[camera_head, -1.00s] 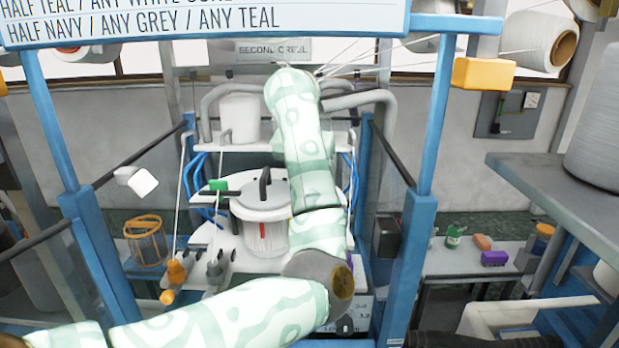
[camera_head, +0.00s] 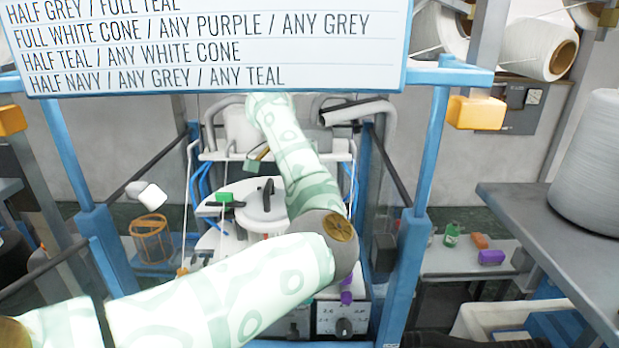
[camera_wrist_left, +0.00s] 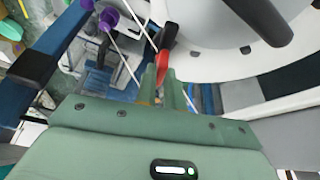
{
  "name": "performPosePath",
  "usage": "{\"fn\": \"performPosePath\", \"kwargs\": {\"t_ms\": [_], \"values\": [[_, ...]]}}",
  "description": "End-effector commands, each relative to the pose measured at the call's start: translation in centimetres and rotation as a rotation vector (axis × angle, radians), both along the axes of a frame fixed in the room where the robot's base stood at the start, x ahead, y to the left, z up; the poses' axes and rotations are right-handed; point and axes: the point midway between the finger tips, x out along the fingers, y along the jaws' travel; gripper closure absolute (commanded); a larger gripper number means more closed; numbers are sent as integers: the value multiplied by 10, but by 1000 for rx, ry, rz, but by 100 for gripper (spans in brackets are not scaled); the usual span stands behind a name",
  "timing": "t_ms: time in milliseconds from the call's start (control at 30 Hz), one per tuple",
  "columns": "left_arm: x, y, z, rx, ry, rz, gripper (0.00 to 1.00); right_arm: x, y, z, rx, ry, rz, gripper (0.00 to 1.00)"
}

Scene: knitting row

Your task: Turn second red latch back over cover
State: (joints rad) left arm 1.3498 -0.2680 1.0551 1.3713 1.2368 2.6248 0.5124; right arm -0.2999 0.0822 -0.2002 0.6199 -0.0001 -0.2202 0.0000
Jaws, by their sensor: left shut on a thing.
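The round white cover (camera_head: 240,212) with its upright black handle (camera_head: 266,192) sits in the middle of the machine in the head view. My left arm passes in front of its right side and hides my left gripper there. In the left wrist view, the green fingers of my left gripper (camera_wrist_left: 166,88) are closed together around the lower part of a red latch (camera_wrist_left: 166,45). The latch stands at the edge of the white cover (camera_wrist_left: 215,28), and its gripped end is hidden between the fingers. My right gripper is not in view.
Blue frame posts (camera_head: 428,165) stand on both sides of the machine. Purple knobs (camera_wrist_left: 107,18) on thin rods are close to the left of the gripper. A sign (camera_head: 200,50) hangs across the top.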

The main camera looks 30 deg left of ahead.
Motion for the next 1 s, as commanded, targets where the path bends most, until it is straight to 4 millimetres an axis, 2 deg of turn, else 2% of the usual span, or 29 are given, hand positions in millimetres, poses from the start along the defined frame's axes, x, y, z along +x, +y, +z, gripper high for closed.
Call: {"fn": "performPosePath", "kwargs": {"t_ms": [100, 400, 1000], "values": [[0, 1, 4, 0, 0, -87, 100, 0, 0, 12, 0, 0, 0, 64], [1, 2, 2, 1, 0, -245, 100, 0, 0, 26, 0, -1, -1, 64], [1, 2, 1, 4, -1, -306, 100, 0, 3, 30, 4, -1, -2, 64]]}}
